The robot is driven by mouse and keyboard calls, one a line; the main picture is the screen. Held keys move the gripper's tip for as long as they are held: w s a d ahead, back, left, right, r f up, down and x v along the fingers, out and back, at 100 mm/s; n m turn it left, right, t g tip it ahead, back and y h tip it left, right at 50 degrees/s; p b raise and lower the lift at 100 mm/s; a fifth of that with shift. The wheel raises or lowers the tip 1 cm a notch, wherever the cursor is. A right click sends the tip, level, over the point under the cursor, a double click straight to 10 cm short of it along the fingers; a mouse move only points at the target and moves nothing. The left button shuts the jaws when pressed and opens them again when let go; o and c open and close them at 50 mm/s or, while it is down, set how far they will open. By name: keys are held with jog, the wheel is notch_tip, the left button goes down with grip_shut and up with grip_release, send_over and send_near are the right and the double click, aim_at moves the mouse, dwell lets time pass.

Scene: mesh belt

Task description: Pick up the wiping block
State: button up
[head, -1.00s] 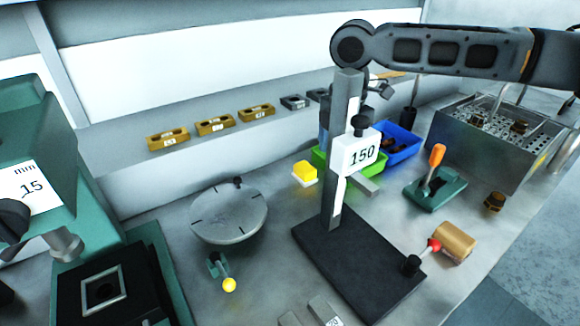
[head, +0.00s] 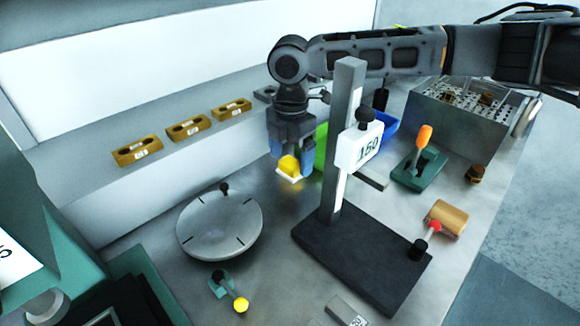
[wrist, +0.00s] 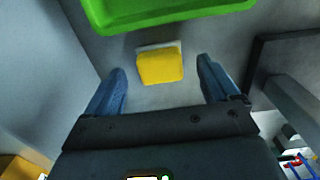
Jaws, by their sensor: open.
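The wiping block appears to be the yellow block with a white base (head: 289,167), on the grey bench top beside the green bin. In the wrist view the yellow block (wrist: 160,66) lies ahead of and between my two blue fingers. My gripper (head: 291,168) points down over the block in the head view, with a finger to each side. In the wrist view my gripper (wrist: 164,88) is open and empty, with gaps between the block and both fingers. I cannot tell how far the fingertips are above the bench.
A green bin (wrist: 160,14) stands just beyond the block. The stand with the 150 label (head: 347,170) rises close to the right of my gripper. A round grey turntable (head: 219,226) lies to the front left. Yellow-brown blocks (head: 188,128) sit on the back ledge.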

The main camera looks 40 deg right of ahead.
notch_tip(320, 180, down, 2)
jog(key=shift+f, duration=0.15)
jog(key=shift+c, duration=0.3)
jog(key=c, duration=1.1)
